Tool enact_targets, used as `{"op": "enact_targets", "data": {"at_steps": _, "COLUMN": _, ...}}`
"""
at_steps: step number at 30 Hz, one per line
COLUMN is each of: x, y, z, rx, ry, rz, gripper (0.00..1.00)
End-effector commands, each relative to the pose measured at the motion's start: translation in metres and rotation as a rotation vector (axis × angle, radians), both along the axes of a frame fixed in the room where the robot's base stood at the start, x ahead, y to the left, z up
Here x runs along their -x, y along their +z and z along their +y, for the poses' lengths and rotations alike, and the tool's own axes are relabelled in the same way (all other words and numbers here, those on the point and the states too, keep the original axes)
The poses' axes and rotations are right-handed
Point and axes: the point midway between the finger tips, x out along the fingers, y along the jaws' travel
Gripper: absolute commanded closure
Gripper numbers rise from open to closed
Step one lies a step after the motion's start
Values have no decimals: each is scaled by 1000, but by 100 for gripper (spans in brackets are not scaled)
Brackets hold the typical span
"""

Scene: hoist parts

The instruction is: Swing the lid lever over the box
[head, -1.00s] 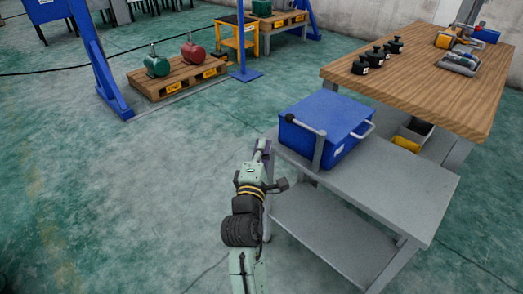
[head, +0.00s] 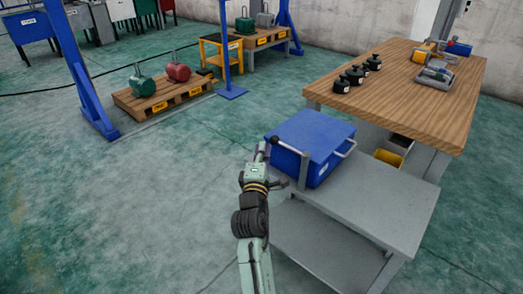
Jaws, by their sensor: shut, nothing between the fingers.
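The blue box (head: 318,130) sits on the grey cart with its blue lid down. The lid lever (head: 291,147) is a short bar with a dark knob at its left end. It sits on a grey post (head: 304,172) at the box's near side and points left, along the box's front left edge. My gripper (head: 262,147) is shut and empty, just left of the knob. The fingertips are small in the picture, and I cannot tell whether they touch the knob. A pale handle shows on the box's right side.
The grey cart (head: 375,205) has a clear top right of the box. A wooden table (head: 420,100) behind it holds several black weights (head: 356,75) and tools. A pallet (head: 165,100) with a green and a red weight stands at the back left. The floor to the left is free.

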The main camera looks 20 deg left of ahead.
Motion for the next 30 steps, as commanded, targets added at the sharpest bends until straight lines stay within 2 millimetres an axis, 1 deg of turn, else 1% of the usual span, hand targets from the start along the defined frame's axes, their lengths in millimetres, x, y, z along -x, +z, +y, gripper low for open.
{"op": "enact_targets", "data": {"at_steps": 19, "x": -16, "y": -2, "z": 2, "rx": 1, "ry": -124, "rz": -3, "gripper": 100}}
{"op": "enact_targets", "data": {"at_steps": 27, "x": -36, "y": -1, "z": 0, "rx": 1, "ry": -277, "rz": -4, "gripper": 100}}
{"op": "enact_targets", "data": {"at_steps": 30, "x": -44, "y": 0, "z": -4, "rx": 0, "ry": -272, "rz": -2, "gripper": 100}}
